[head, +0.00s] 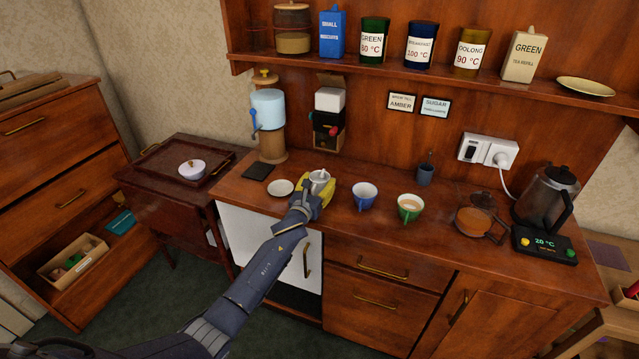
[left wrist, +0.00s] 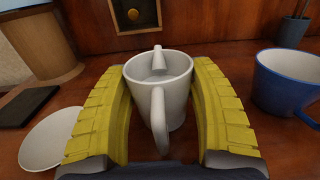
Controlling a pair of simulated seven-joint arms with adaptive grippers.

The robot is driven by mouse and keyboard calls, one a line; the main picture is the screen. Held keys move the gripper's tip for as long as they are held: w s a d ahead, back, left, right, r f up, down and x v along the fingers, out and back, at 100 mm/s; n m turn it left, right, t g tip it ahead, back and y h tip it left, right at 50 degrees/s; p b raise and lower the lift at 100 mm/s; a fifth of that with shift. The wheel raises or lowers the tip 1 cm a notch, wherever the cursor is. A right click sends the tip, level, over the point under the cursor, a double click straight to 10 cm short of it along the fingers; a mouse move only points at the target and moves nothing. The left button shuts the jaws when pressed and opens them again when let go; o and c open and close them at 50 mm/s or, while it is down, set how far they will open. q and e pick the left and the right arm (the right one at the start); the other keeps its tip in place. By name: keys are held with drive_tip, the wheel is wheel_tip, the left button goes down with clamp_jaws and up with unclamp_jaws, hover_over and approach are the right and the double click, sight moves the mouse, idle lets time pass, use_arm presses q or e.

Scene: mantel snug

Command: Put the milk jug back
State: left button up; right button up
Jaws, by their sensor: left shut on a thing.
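The white milk jug (head: 319,177) is at the left part of the wooden counter (head: 345,222). My left gripper (head: 320,190) is shut on the jug, with a yellow finger on each side. In the left wrist view the jug (left wrist: 160,85) stands upright between the fingers (left wrist: 160,115), its handle toward the camera. A small white piece shows at its far rim; I cannot tell what it is. I cannot tell whether the jug's base touches the counter. My right gripper is not in view.
A white saucer (head: 281,188) lies left of the jug. A blue cup (head: 364,196) and a green cup (head: 409,208) stand to the right. A glass teapot (head: 476,222) and kettle (head: 546,197) are farther right. A white front panel (head: 270,250) is below the counter.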

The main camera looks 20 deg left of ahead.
use_arm(q)
drive_tip(key=o, duration=1.4)
drive_tip(key=shift+f, duration=0.1)
drive_tip(key=shift+s, duration=0.2)
drive_tip(key=s, duration=0.7)
drive_tip(key=s+a, duration=0.1)
drive_tip(key=s, duration=0.3)
drive_tip(key=shift+s, duration=0.3)
